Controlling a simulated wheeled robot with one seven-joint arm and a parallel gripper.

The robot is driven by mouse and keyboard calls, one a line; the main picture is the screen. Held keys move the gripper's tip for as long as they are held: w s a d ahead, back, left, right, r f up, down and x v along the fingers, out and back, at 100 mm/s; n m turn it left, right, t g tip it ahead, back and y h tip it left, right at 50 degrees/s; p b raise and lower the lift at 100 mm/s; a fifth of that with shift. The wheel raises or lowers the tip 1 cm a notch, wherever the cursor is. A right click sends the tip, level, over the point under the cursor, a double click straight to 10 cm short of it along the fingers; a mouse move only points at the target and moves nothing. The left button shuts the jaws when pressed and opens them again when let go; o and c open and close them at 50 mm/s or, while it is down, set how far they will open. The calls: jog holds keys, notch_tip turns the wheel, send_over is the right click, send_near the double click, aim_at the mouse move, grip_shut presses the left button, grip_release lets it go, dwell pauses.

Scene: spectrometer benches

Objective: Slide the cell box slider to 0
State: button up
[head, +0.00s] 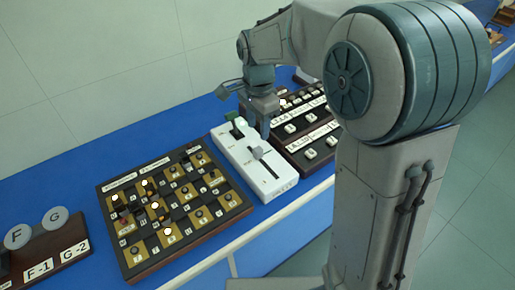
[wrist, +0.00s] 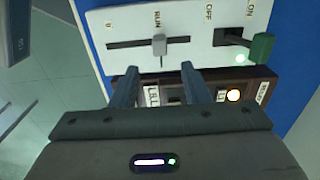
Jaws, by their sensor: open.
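The white cell box (head: 262,180) stands on the blue bench and also shows in the wrist view (wrist: 192,20). Its dark slot carries a grey slider knob (wrist: 159,45), which stands at the RUN mark, about mid-slot; the 0 mark (wrist: 108,25) is toward the left end in the wrist view. The knob also shows in the head view (head: 258,152).
A checkered board (head: 160,258) with small pegs and lit lamps lies left of the box. Dark panels with white buttons (head: 312,150) lie to its right. Discs F and G (head: 55,219) are at far left. The bench's front edge runs close to the box.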

aim_at(258, 149)
notch_tip(258, 149, down, 9)
jog(key=shift+f, duration=0.2)
